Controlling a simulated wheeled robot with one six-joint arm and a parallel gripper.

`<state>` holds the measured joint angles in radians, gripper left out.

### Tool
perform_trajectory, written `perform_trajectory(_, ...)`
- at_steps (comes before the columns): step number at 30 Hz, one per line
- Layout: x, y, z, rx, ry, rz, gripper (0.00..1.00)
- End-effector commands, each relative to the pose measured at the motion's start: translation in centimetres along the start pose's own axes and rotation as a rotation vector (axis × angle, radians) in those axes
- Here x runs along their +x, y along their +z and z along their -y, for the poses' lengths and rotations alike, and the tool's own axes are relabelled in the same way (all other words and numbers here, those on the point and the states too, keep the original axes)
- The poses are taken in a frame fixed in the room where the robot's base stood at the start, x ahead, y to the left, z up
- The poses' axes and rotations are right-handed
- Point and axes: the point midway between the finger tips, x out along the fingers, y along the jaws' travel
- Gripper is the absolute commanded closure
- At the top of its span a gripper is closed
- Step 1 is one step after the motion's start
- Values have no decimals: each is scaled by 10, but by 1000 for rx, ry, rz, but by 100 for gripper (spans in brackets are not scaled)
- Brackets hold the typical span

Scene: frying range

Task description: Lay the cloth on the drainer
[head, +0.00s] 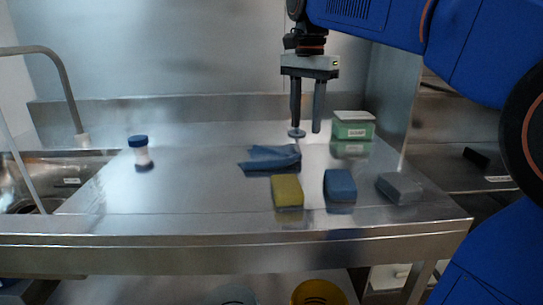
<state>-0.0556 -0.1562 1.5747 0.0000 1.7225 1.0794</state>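A blue cloth (270,158) lies crumpled on the steel counter (190,190), near the middle. My gripper (307,132) points down above and slightly right of the cloth's right end. Its two dark fingers are apart with a clear gap, and nothing shows between them. A small pale disc (297,134) shows at the left fingertip; I cannot tell whether it touches the finger or lies behind it. No separate drainer rack shows; the flat steel surface runs left to the sink (80,163).
A yellow sponge (287,191), a blue sponge (340,184) and a grey block (399,188) sit in front and right of the cloth. A green box (353,126) stands behind right. A blue-capped jar (141,153) stands left. The counter's left-middle is clear.

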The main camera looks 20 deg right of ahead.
Motion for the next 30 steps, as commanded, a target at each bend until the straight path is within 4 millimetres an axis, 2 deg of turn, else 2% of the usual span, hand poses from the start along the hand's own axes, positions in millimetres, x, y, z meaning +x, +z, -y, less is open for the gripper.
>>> perform_trajectory(3, -9, 0, -4, 0, 1, 0, 61)
perform_trajectory(7, -12, 0, -5, 0, 1, 0, 63)
perform_trajectory(9, -11, 0, -5, -1, 1, 0, 80)
perform_trajectory(12, -10, 2, 0, -2, 1, 1, 100)
perform_trajectory(17, -5, 7, 19, -4, 2, 1, 100)
perform_trajectory(30, 16, 28, 102, -4, 2, 1, 100)
